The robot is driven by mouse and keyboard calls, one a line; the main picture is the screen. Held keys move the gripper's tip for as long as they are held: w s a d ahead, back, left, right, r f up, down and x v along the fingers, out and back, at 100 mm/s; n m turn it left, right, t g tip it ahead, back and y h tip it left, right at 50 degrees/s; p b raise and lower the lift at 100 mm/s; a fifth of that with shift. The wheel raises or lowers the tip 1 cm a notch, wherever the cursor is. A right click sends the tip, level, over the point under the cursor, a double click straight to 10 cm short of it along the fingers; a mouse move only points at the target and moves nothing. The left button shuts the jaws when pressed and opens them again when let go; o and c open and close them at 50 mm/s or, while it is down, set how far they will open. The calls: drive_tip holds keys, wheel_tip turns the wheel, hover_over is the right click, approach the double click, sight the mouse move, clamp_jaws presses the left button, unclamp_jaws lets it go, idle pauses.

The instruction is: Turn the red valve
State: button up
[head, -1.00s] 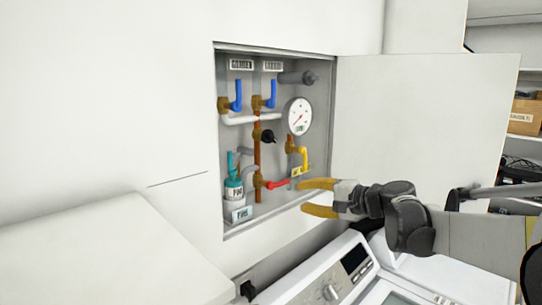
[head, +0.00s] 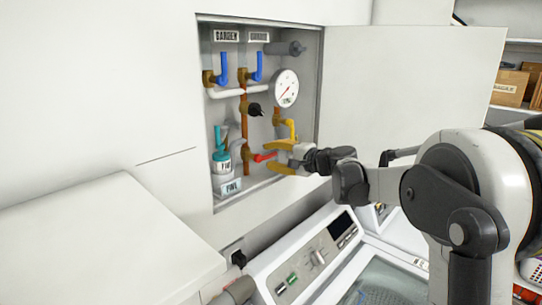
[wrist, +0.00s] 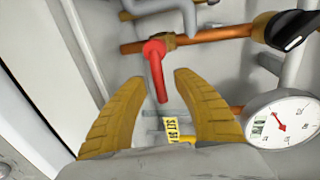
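The red valve (head: 262,157) is a lever handle on a copper pipe, low in the open wall cabinet. In the wrist view the red lever (wrist: 155,68) points down toward my gripper. My gripper (head: 271,156) has yellow fingers and is at the cabinet opening, just right of the lever. In the wrist view my gripper (wrist: 160,82) is open, with the lever's free end between the two fingertips. A gap shows on both sides, and I see no clear contact. The fingers partly hide the lever's end in the head view.
A yellow valve handle (head: 290,128) is just above my gripper. A pressure gauge (head: 286,88), blue handles (head: 224,68) and a black knob (head: 255,109) are higher up. The cabinet door (head: 410,90) stands open to the right. A white washer (head: 310,262) is below.

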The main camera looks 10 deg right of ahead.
clamp_jaws()
drive_tip(key=shift+r, duration=0.1)
drive_tip(key=n, duration=0.1)
drive_tip(key=r+n, duration=0.1)
drive_tip(key=shift+a+n+t+h+b, duration=0.1)
drive_tip(key=shift+n+t+h+b, duration=0.2)
drive_tip(key=shift+b, duration=0.1)
drive_tip(key=n, duration=0.2)
drive_tip(key=r+n, duration=0.1)
drive_tip(key=shift+s+a+t+h+b, duration=0.2)
drive_tip(key=shift+a+t+h+b, duration=0.05)
drive_tip(key=shift+t+h+b, duration=0.15)
drive_tip(key=n, duration=0.2)
drive_tip(key=s+a+r+n+t+b, duration=0.1)
drive_tip(key=n, duration=0.1)
drive_tip(key=shift+a+r+n, duration=0.15)
drive_tip(key=shift+r+n, duration=0.05)
drive_tip(key=shift+n, duration=0.1)
drive_tip(key=n, duration=0.2)
drive_tip(key=a+n+b, duration=0.1)
drive_tip(key=s+n+t+b, duration=0.1)
drive_tip(key=n, duration=0.1)
drive_tip(key=shift+a+r+n+h, duration=0.3)
